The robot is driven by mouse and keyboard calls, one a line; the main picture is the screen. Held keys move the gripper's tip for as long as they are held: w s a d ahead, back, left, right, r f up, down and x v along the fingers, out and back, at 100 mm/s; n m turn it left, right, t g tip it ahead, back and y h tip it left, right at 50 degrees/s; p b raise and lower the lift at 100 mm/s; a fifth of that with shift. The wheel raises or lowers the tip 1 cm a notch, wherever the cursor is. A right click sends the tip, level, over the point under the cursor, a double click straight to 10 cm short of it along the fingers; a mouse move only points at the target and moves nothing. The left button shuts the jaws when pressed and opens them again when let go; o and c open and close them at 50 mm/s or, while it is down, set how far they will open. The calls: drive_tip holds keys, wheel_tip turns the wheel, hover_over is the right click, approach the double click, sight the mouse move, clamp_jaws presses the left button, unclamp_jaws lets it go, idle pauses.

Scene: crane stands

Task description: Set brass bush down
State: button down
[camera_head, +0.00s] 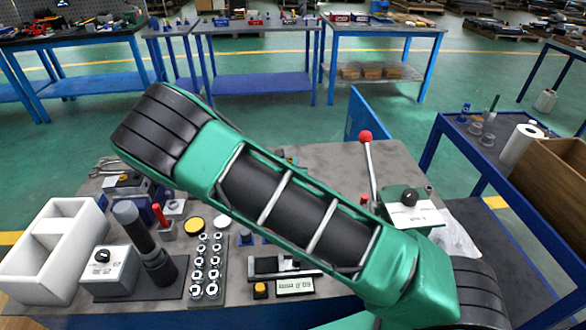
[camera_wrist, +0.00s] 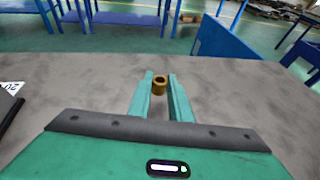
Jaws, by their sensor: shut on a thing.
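The brass bush (camera_wrist: 159,86) is a short golden ring with a dark bore, seen in the wrist view. It sits between the fingertips of my gripper (camera_wrist: 160,84), whose two green fingers are shut on it. It looks upright, with its open end up. The grey tabletop (camera_wrist: 75,85) spreads out around and beyond it. I cannot tell whether the bush touches the table or hangs just above it. In the head view my green arm crosses the middle of the bench, and neither the gripper nor the bush can be made out.
In the head view, a white divided bin (camera_head: 45,290), a grey knob box (camera_head: 109,272), a dark upright tool (camera_head: 143,245), a socket rack (camera_head: 207,268) and a caliper (camera_head: 285,267) crowd the left and front. A red-knobbed lever (camera_head: 368,165) stands right. The table's back middle looks bare.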

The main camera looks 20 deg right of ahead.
drive_tip(key=shift+f, duration=1.3)
drive_tip(key=c, duration=1.6)
unclamp_jaws()
drive_tip(key=shift+f, duration=0.1)
drive_tip(key=v, duration=1.2)
